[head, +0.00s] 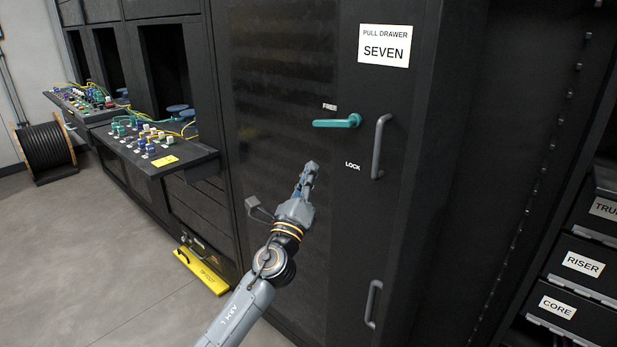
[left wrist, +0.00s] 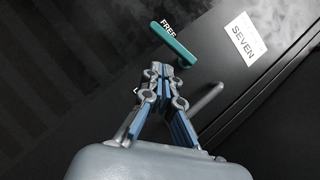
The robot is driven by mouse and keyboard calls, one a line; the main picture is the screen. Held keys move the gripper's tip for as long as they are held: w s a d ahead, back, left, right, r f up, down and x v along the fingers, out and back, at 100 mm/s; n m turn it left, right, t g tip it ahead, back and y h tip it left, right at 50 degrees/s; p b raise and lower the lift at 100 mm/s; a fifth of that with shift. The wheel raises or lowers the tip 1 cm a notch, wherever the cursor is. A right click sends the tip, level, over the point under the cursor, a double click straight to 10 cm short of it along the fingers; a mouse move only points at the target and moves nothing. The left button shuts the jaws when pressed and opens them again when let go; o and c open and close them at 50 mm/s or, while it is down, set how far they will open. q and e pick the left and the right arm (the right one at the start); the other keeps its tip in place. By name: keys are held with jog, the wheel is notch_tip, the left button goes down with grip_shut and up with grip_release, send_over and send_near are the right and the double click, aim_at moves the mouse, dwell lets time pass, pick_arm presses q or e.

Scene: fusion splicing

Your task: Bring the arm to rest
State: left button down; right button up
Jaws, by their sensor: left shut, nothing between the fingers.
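My left gripper (head: 311,168) is shut and empty in front of the tall black cabinet (head: 270,60). In the head view it is below and left of the teal lever handle (head: 336,122), apart from it. The lever lies level, pointing left, beside the FREE label; the LOCK label (head: 352,167) is below it. In the left wrist view my left gripper's fingertips (left wrist: 161,68) meet, and the teal lever (left wrist: 173,43) shows just past them. My right gripper is in neither view.
Grey pull handles (head: 380,147) stand out from the cabinet door. Open shelves with small parts (head: 155,140) jut out at the left. A yellow bar (head: 202,272) and a cable reel (head: 45,150) are on the floor. Labelled drawers (head: 575,265) are at the right.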

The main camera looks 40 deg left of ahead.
pick_arm(q)
jog(key=shift+s+d+f, duration=0.15)
jog(key=shift+s+f, duration=0.05)
jog(key=shift+s, duration=0.2)
